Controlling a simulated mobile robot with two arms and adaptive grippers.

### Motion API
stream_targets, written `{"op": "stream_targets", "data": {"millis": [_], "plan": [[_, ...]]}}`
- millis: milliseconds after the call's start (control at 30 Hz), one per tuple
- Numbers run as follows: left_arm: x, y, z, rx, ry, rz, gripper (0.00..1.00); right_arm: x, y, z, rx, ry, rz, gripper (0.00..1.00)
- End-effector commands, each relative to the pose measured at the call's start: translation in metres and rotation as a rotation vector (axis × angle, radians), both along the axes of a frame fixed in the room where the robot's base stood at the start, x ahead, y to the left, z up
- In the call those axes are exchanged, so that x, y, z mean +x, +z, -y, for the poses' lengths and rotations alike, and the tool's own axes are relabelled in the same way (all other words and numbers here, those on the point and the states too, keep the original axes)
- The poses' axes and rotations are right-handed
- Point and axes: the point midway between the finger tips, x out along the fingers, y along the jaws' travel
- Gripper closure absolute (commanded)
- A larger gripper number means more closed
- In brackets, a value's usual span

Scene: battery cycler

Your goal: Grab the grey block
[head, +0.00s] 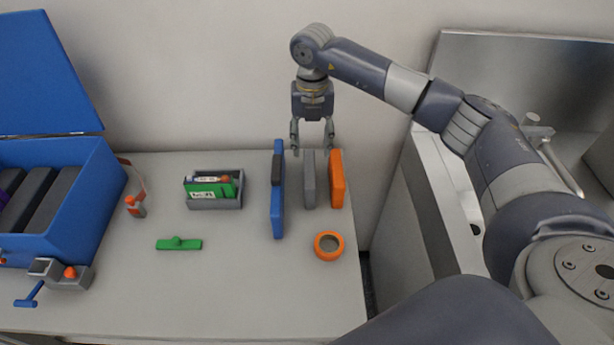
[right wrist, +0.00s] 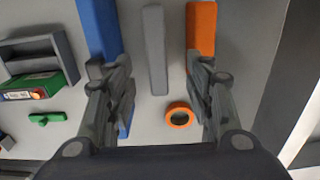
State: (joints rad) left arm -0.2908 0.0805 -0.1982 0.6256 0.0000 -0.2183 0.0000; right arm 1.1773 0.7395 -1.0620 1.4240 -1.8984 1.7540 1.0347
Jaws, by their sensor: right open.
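The grey block (head: 308,180) is a slim upright slab at the back right of the table, standing between a blue block (head: 277,195) and an orange block (head: 336,178). My right gripper (head: 312,145) is open and empty above its far end, pointing down. In the right wrist view the grey block (right wrist: 155,50) lies between the lines of the two open fingers (right wrist: 160,90), apart from both. The blue block (right wrist: 100,30) shows by the left finger and the orange block (right wrist: 201,30) by the right finger. My left gripper is not in view.
An orange ring (head: 329,245) lies in front of the blocks. A grey tray (head: 215,204) with a green box and a green piece (head: 179,243) lie left. An open blue case (head: 100,195) stands far left. The table's right edge is close to the orange block.

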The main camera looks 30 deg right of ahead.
Motion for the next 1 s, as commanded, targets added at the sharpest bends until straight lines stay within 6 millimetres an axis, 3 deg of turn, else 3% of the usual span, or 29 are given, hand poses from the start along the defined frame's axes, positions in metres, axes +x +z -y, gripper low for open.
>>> {"op": "stream_targets", "data": {"millis": [233, 467, 700, 1000], "plan": [[-0.023, 0.008, -0.002, 0.004, -0.001, -0.035, 0.69, -0.001, -0.037, -0.001, 0.002, 0.002, -0.004, 0.52], [-0.019, 0.017, -0.001, 0.002, -0.002, -0.028, 0.69, -0.002, -0.055, -0.003, 0.003, 0.004, -0.004, 0.52], [-0.006, 0.03, 0.001, -0.001, -0.003, -0.007, 0.69, -0.001, -0.09, -0.006, 0.004, 0.004, -0.002, 0.52], [-0.006, 0.029, 0.001, -0.001, -0.003, -0.009, 0.69, -0.001, -0.097, -0.006, 0.004, 0.005, 0.0, 0.52]]}}
